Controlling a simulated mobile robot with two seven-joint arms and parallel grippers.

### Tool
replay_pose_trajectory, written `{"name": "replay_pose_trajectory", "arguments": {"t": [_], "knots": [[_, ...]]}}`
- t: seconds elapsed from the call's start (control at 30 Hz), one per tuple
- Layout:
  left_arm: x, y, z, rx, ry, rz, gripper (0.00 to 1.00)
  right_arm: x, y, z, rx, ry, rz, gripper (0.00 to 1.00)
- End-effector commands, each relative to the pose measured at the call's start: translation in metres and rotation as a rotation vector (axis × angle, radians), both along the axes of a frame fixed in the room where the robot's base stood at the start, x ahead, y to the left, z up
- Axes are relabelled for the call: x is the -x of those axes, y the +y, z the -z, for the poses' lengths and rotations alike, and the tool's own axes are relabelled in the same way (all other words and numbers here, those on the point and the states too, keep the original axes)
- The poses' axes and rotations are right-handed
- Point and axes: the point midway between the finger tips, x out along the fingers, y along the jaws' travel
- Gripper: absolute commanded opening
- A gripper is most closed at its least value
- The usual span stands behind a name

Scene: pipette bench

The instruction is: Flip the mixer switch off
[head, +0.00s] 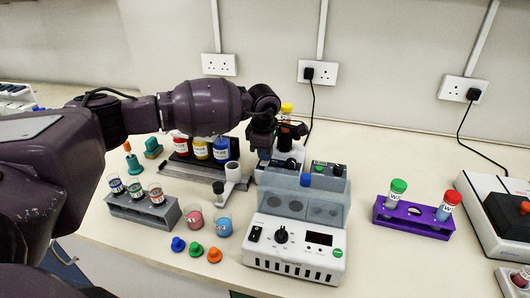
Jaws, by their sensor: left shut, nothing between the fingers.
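My left arm reaches in from the left, and my left gripper (264,155) points down, shut and empty, behind the grey block of the front device. A small white device with a dark top (290,158), which looks like the mixer, stands right beside the gripper and is partly hidden by it. Its switch cannot be made out, nor whether the fingers touch it. The front white device (294,258) has a black rocker switch (255,233), a dial and a dark display; the gripper is well behind these. My right gripper is not in view.
A grey rack (145,212) with several labelled vials stands left, with coloured bottles (200,150) behind. Two small cups and several coloured caps (196,249) lie in front. A purple rack (413,218) with two tubes stands right. Bench between the front device and purple rack is clear.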

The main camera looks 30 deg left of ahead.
Motion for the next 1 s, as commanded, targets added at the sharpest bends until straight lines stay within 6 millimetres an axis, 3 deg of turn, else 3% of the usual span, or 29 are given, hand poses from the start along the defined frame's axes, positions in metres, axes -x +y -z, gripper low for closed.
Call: {"name": "replay_pose_trajectory", "arguments": {"t": [0.4, 0.9, 1.0], "knots": [[0.017, -0.004, 0.002, -0.001, 0.014, 0.002, 0.00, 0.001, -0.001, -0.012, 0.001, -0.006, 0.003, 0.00], [0.016, -0.004, 0.001, -0.001, 0.009, 0.001, 0.00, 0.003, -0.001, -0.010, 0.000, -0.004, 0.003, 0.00], [0.016, -0.003, -0.017, -0.001, 0.003, 0.000, 0.00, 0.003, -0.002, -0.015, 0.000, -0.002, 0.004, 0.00]]}}
